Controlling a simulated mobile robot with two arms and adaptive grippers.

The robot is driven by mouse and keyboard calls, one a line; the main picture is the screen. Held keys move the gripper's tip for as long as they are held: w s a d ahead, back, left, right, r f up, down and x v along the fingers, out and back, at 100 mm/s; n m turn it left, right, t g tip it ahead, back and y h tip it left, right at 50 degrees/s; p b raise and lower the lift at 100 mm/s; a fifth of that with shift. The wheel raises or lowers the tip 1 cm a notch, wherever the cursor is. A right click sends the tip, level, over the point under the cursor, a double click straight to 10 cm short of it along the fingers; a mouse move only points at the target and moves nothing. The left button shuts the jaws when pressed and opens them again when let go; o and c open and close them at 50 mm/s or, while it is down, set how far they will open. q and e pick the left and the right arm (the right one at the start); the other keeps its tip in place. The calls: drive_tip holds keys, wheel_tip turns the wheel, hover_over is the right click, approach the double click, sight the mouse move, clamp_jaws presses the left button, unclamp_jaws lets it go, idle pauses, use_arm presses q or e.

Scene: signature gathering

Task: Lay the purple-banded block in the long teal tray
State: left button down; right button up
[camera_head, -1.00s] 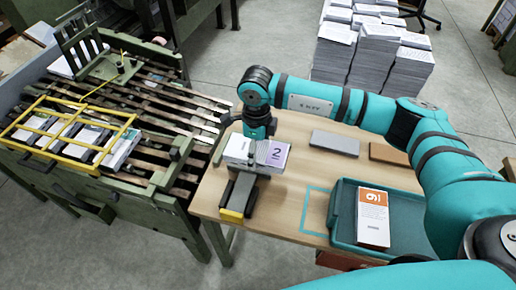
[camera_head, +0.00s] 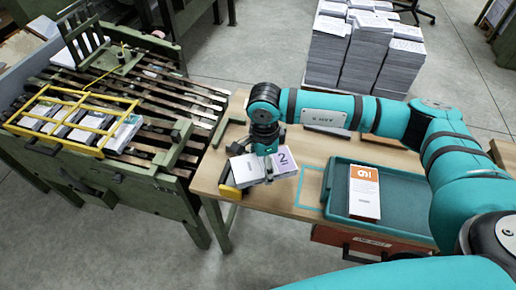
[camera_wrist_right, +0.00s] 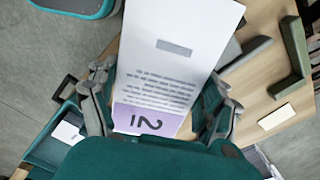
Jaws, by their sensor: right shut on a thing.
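The purple-banded block (camera_head: 247,169) is a white printed slab with a purple end marked 2. My right gripper (camera_head: 268,158) is shut on it and holds it over the left part of the wooden table. In the right wrist view the block (camera_wrist_right: 170,62) lies between the fingers (camera_wrist_right: 157,108), with its purple band nearest the palm. The long teal tray (camera_head: 408,218) is on the right of the table, apart from the block. An orange-banded block (camera_head: 365,190) lies at its left end. My left gripper is not in view.
A teal outline (camera_head: 311,187) is marked on the table left of the tray. A yellow-ended dark stand (camera_head: 228,191) is partly under the held block. A green slatted machine with a yellow frame (camera_head: 75,118) is at left. The tray right of the orange-banded block looks clear.

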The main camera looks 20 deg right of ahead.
drive_tip(key=s+f+n, duration=0.1)
drive_tip(key=s+n, duration=0.1)
drive_tip(key=n, duration=0.1)
drive_tip(key=s+d+n, duration=0.1)
drive_tip(key=s+n, duration=0.1)
drive_tip(key=n, duration=0.1)
drive_tip(key=s+f+n, duration=0.1)
drive_tip(key=s+n, duration=0.1)
drive_tip(key=n, duration=0.1)
drive_tip(key=shift+s+d+f, duration=0.3)
drive_tip(key=shift+s, duration=0.05)
drive_tip(key=s+n, duration=0.2)
drive_tip(key=n, duration=0.1)
drive_tip(key=s+f+n, duration=0.1)
drive_tip(key=s+n, duration=0.1)
drive_tip(key=n, duration=0.1)
drive_tip(key=s+f+n, duration=0.1)
drive_tip(key=s+n, duration=0.1)
drive_tip(key=n, duration=0.1)
drive_tip(key=shift+s+d+f+n, duration=0.2)
drive_tip(key=shift+s+n, duration=0.15)
drive_tip(key=shift+n, duration=0.05)
